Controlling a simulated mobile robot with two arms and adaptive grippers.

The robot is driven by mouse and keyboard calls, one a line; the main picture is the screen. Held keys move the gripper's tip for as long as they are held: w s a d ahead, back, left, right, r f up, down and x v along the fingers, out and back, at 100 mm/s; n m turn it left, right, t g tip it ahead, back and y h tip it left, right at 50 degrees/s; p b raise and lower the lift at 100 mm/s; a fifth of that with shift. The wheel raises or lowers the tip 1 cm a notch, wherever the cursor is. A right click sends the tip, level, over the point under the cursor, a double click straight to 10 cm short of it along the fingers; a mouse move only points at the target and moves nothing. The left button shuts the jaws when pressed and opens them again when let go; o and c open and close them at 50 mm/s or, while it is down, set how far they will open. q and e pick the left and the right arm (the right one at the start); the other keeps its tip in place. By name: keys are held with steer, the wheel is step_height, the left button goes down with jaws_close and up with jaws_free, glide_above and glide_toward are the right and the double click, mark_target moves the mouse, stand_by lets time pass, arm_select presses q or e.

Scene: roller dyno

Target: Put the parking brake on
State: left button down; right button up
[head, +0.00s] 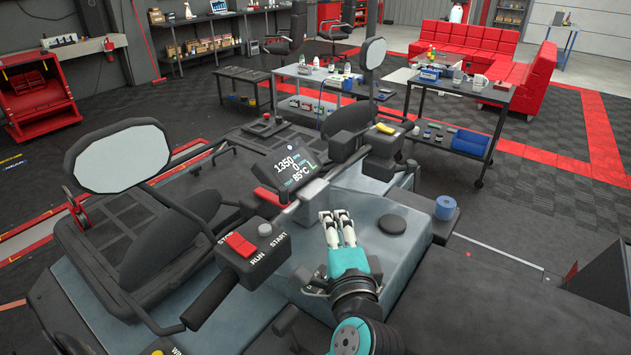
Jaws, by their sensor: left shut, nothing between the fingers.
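A quad-like vehicle stands in front of me, with a grey-blue tank (405,252) and black handlebars. The left handlebar carries a black switch box (256,250) with a red switch, marked STOP, RUN and START. A small red part (268,198) sits beside the display (298,166), which reads 1350, 0, 85°C and L. I cannot tell which part is the parking brake. My left gripper (338,214), teal with white fingers, is shut and empty. It is over the tank, right of the switch box and below the display. My right gripper is out of view.
Mirrors rise at the left (120,160) and right (374,53) of the handlebars. A black cap (392,224) lies right of my gripper, and a blue roll (445,207) is farther right. Dark tool carts (455,90) and a red sofa (470,40) stand behind.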

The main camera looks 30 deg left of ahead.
arm_select(q)
steer(key=w+a, duration=0.3)
steer(key=a, duration=0.5)
steer(key=shift+w+a+b, duration=0.2)
steer(key=shift+w+b, duration=0.15)
steer(key=shift+b, duration=0.05)
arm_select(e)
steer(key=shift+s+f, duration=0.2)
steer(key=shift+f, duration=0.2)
